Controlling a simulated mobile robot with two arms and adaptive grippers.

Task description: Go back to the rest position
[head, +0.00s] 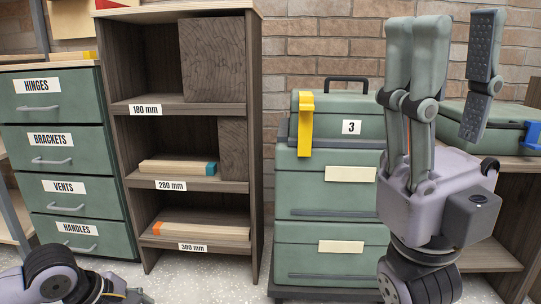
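My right gripper (453,45) is raised at the right of the head view, fingers pointing up. Two green-grey fingers stand on its left and one finger with a dark ridged pad is on its right. A wide gap lies between them, with nothing held. It is in front of the green case stack and the right-hand shelf. Part of my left arm (52,275) shows at the bottom left corner. Its fingers cannot be made out there.
A green drawer cabinet (62,150) stands at the left. Beside it is a wooden shelf unit (255,140) with timber pieces. A green case stack (325,215) with a yellow clamp-like piece (305,125) stands at centre right. Another green case (500,130) lies on a right-hand shelf.

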